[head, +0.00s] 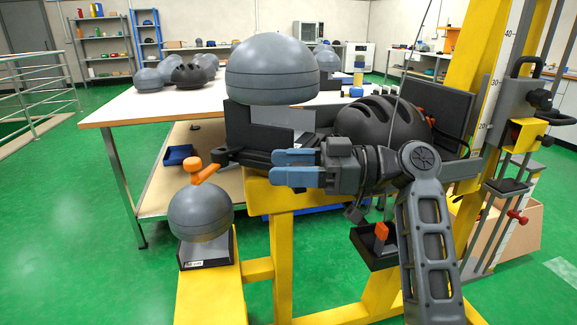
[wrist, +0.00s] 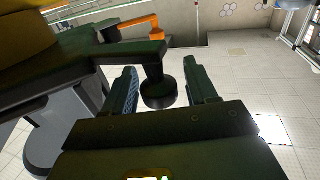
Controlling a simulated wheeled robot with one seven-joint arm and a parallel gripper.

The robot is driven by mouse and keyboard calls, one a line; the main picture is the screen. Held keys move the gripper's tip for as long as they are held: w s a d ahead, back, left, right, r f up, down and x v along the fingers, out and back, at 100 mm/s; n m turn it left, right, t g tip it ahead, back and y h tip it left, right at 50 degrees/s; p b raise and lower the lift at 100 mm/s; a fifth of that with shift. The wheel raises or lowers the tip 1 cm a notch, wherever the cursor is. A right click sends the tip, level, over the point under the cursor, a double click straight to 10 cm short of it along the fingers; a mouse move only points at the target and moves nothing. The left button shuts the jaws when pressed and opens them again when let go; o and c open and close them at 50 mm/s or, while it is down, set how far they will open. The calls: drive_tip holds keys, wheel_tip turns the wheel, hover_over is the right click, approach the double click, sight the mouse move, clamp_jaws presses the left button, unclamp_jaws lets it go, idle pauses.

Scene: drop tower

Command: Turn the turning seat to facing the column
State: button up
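The turning seat appears to be the black plated part (head: 262,135) on the yellow frame, left of the column (head: 468,60) in the head view. A black arm with a knob (head: 222,156) sticks out from it to the left. A grey dome (head: 270,72) shows above the seat. A black vented helmet (head: 385,122) sits between the seat and column. My gripper (head: 278,168) points left, in front of the seat. In the wrist view, its fingers (wrist: 160,82) are open with the knob (wrist: 158,94) showing between them, gaps either side. Whether it is within their reach is unclear.
A black tray with an orange piece (head: 381,231) is below my gripper. A white-topped table (head: 140,108) stands behind. Green floor is open at left.

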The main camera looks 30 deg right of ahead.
drive_tip(key=v, duration=0.7)
drive_tip(key=shift+s+d+p, duration=0.2)
drive_tip(key=shift+d+p, duration=0.15)
drive_tip(key=shift+f, duration=0.1)
